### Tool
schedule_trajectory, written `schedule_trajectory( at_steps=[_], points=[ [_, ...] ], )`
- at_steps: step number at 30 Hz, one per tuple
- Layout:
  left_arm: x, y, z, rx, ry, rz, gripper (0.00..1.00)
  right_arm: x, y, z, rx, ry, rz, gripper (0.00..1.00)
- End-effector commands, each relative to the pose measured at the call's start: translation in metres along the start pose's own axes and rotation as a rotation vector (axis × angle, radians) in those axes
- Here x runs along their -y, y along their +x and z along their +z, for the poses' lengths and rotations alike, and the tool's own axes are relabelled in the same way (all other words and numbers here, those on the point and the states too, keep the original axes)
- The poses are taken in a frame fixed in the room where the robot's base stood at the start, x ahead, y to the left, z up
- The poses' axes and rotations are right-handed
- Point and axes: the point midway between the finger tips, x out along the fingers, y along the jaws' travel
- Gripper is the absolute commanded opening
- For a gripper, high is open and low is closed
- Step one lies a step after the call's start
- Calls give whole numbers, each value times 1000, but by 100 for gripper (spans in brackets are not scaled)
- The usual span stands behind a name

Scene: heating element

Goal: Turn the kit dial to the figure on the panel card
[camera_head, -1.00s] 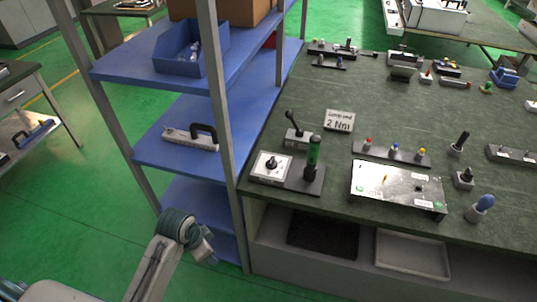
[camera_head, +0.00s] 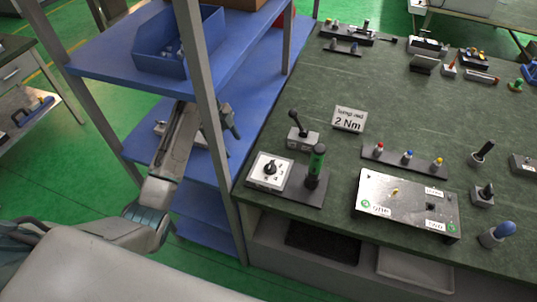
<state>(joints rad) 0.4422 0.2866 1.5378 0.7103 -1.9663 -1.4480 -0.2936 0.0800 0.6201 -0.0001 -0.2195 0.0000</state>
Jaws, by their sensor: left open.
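The kit is a dark base (camera_head: 307,198) at the table's left edge. It carries a white square plate with a black dial (camera_head: 270,169) and an upright green-handled tool (camera_head: 316,160). The marks around the dial are too small to read. My right gripper is out of view.
The shelf post (camera_head: 222,165) stands between my left arm and the kit. A blue bin (camera_head: 180,42) sits on the upper shelf. A lever block (camera_head: 302,138), a peg rack (camera_head: 402,160) and a silver panel box (camera_head: 407,204) are near the kit. The table behind the card is mostly clear.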

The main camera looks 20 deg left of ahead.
Motion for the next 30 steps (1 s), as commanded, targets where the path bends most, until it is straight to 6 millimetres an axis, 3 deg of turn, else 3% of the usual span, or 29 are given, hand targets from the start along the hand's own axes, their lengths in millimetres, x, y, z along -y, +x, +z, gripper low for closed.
schedule_trajectory(
  at_steps=[3,6,8,14,17,21,30],
  points=[
    [0,6,-27,-5,1,2,60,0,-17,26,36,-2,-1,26],
    [0,14,-47,-5,0,2,60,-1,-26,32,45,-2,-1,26],
    [0,19,-60,-5,0,2,60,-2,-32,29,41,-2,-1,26],
    [-1,36,-99,-4,-1,1,60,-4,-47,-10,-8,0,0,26],
    [-1,56,-94,0,-4,3,60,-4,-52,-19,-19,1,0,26],
    [0,76,-94,-1,-4,2,60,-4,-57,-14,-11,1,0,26],
    [0,88,-92,2,-3,-1,60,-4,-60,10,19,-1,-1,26]
  ],
)
